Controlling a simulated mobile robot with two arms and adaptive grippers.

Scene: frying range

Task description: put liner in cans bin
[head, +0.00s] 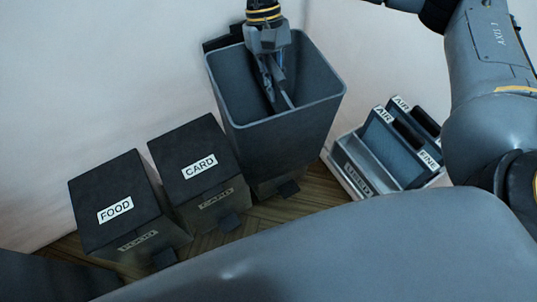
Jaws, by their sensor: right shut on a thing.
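An open tall dark grey bin (275,145) stands at the top middle with its lid (222,38) tipped back behind the rim. No label shows on its front, so I cannot read that it is the cans bin. My right gripper (273,88) points down inside the bin's mouth, between the rims. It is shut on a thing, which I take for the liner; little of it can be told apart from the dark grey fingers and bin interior. My left gripper is not in view.
Two closed dark bins, CARD (198,163) and FOOD (115,205), stand to the left on the wooden floor. A rack (352,183) with panels labelled AIR and FINE stands to the right. A pale wall is close behind the bins.

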